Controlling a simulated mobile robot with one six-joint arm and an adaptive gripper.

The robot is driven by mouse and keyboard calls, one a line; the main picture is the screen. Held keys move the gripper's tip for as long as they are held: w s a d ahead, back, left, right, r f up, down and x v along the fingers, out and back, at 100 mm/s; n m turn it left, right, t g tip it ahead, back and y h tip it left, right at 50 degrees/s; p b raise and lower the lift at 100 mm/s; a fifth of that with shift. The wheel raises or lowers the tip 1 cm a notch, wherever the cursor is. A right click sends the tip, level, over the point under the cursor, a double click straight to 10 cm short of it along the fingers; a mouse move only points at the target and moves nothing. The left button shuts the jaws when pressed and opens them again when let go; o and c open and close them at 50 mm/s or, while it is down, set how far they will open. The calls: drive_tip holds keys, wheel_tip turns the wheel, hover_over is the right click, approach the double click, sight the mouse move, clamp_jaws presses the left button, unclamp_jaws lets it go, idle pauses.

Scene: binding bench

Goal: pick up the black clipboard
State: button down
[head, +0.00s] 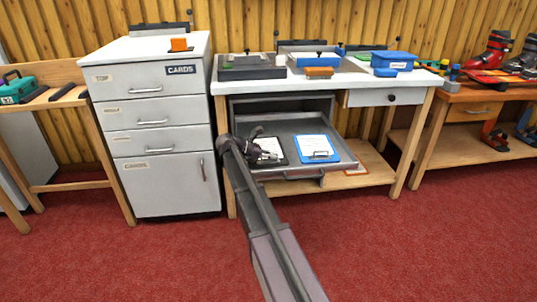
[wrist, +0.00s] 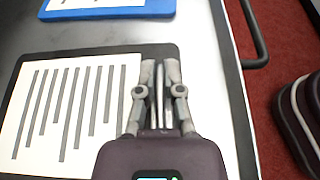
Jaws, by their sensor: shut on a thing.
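The black clipboard (head: 271,147) lies in the open grey drawer (head: 340,150), left of a blue clipboard. In the wrist view the black clipboard (wrist: 110,50) carries a white sheet with dark stripes. My gripper (wrist: 160,68) reaches over its right-hand border there, and its two fingers are close together with a thin strip between them. In the head view my gripper (head: 264,153) covers part of the clipboard. My gripper is shut on the clipboard; the exact grip point is partly hidden by the fingers.
The blue clipboard (head: 317,148) lies close beside it, also in the wrist view (wrist: 105,10). The drawer's rim and front handle (wrist: 250,40) run near my gripper. The bench top (head: 340,80) above holds tools and boxes. A grey cabinet (head: 160,120) stands left.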

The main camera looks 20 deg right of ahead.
drive_tip(key=shift+r, duration=0.1)
wheel_tip(320, 180, up, 3)
drive_tip(key=p, duration=0.3)
drive_tip(key=shift+r, duration=0.1)
drive_tip(key=shift+s+r+p, duration=0.1)
drive_tip(key=shift+r+p, duration=0.25)
drive_tip(key=shift+p, duration=0.2)
drive_tip(key=s+a, duration=0.3)
drive_tip(key=s, duration=1.2)
drive_tip(key=shift+s+r+p, duration=0.25)
drive_tip(key=shift+r+p, duration=0.15)
drive_tip(key=shift+r, duration=0.05)
